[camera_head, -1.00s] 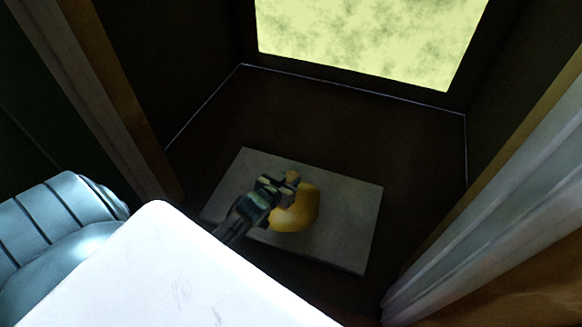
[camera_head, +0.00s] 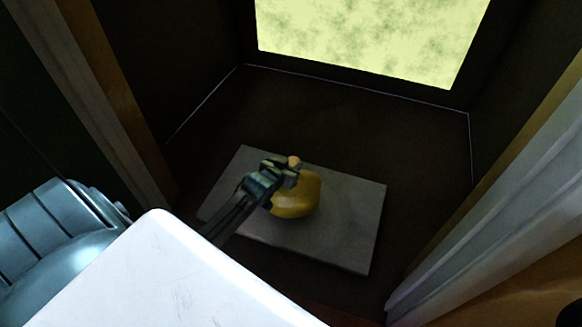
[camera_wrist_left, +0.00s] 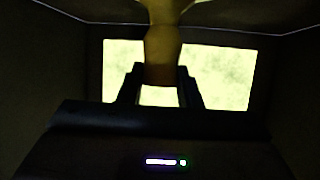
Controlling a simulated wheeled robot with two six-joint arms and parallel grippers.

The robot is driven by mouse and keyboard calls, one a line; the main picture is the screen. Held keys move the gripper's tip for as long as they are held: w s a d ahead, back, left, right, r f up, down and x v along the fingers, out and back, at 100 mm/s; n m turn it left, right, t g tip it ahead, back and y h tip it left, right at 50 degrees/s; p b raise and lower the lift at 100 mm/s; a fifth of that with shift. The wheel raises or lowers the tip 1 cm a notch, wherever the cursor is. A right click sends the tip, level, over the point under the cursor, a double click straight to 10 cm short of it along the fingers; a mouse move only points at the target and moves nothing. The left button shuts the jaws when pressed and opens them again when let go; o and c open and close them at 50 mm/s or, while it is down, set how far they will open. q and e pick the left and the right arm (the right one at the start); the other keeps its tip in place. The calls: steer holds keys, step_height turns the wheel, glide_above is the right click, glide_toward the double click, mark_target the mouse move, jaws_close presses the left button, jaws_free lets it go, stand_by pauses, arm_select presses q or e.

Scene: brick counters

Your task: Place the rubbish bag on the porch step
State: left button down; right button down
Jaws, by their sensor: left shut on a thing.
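The rubbish bag (camera_head: 300,198) is yellow and rounded with a narrow top. In the head view it appears over the middle of the pale grey porch step (camera_head: 345,235); I cannot tell whether it touches the step. My left gripper (camera_head: 289,166) is shut on the bag's narrow top. In the left wrist view the bag (camera_wrist_left: 163,50) shows dark yellow between the two fingers (camera_wrist_left: 160,85). The gripper and arm hide the left part of the step. My right gripper is not in view.
A bright yellow-green opening (camera_head: 370,40) is at the back. Dark walls stand on both sides, with a wooden frame (camera_head: 135,110) at left and a pale frame (camera_head: 490,190) at right. Dark floor surrounds the step. My white body part covers the lower left.

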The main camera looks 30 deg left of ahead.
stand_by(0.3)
arm_select(q)
steer(key=c, duration=1.5)
jaws_free()
steer(key=shift+f, duration=0.15)
steer(key=o, duration=0.5)
steer(key=shift+c, duration=0.2)
